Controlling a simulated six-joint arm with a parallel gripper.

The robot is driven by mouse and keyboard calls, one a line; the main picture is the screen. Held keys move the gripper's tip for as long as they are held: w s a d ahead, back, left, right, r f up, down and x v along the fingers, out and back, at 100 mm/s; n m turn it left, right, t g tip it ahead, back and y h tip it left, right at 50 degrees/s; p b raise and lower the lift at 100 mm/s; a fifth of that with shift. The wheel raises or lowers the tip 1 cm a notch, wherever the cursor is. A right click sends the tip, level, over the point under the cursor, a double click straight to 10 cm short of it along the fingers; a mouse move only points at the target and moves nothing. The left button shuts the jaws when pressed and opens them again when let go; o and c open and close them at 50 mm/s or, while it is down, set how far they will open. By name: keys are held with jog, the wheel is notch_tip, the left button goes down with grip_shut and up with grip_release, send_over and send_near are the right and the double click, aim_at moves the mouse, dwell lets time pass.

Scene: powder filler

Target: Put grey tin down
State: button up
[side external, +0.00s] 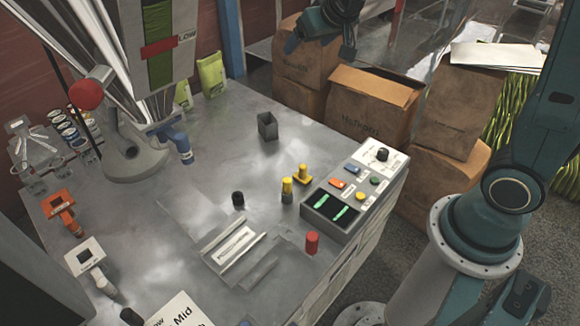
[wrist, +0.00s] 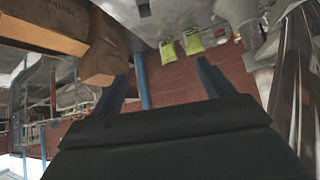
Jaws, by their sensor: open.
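The grey tin (side external: 267,126) is a small open-topped grey box. It stands upright on the metal worktable (side external: 215,150), towards the back, in the side external view. My gripper (side external: 296,42) is up at the top of that view, behind and above the tin and well apart from it. In the wrist view my gripper (wrist: 162,78) has its two fingers spread, with nothing between them.
Brown cardboard boxes (side external: 370,103) stand behind the table. A control panel (side external: 365,180) sits at its right edge, with yellow, red and black small parts nearby. The filler machine (side external: 135,155) stands at the left. Green bags (side external: 212,75) are at the back; they also show in the wrist view (wrist: 193,40).

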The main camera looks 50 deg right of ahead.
jog(key=w+d+f+m+t+h, duration=0.1)
jog(key=w+d+f, duration=0.2)
jog(key=w+f, duration=0.5)
jog(key=w+d+f+t+h, duration=0.1)
jog(key=w+d+f, duration=0.2)
jog(key=w+f, duration=0.45)
notch_tip(320, 180, down, 11)
jog(key=w+d, duration=0.2)
jog(key=w, duration=0.1)
jog(key=t+h, duration=0.1)
jog(key=t, duration=0.1)
send_near(270, 122)
jog(key=s, duration=0.2)
jog(key=shift+s+a+r, duration=0.1)
jog(key=shift+a+r, duration=0.25)
jog(key=shift+r, duration=0.1)
jog(key=shift+x, duration=4.3)
jog(key=shift+x, duration=2.55)
